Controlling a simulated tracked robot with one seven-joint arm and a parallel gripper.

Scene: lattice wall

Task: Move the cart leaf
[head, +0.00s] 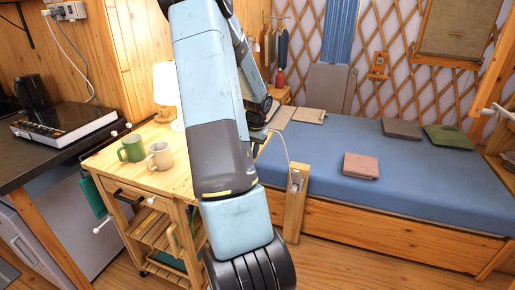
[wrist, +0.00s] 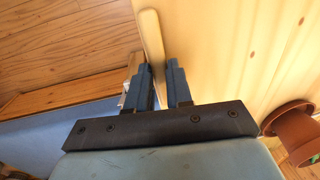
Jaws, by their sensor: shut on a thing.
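The wooden cart (head: 140,155) stands left of centre in the head view, with a pale top, a drawer and slatted shelves. In the wrist view my gripper (wrist: 160,68) is shut on the edge of a pale wooden board, the cart leaf (wrist: 153,40). The edge runs up between the two dark fingers. A broad pale wood surface (wrist: 235,50) fills the right of that view; I cannot tell exactly where the leaf ends and the top begins.
A green mug (head: 131,149) and a beige mug (head: 160,156) stand on the cart top, with a lit lamp (head: 166,85) behind. The blue bed (head: 400,175) lies to the right, with a wooden post (head: 295,210) near its corner. A terracotta pot (wrist: 295,130) shows in the wrist view.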

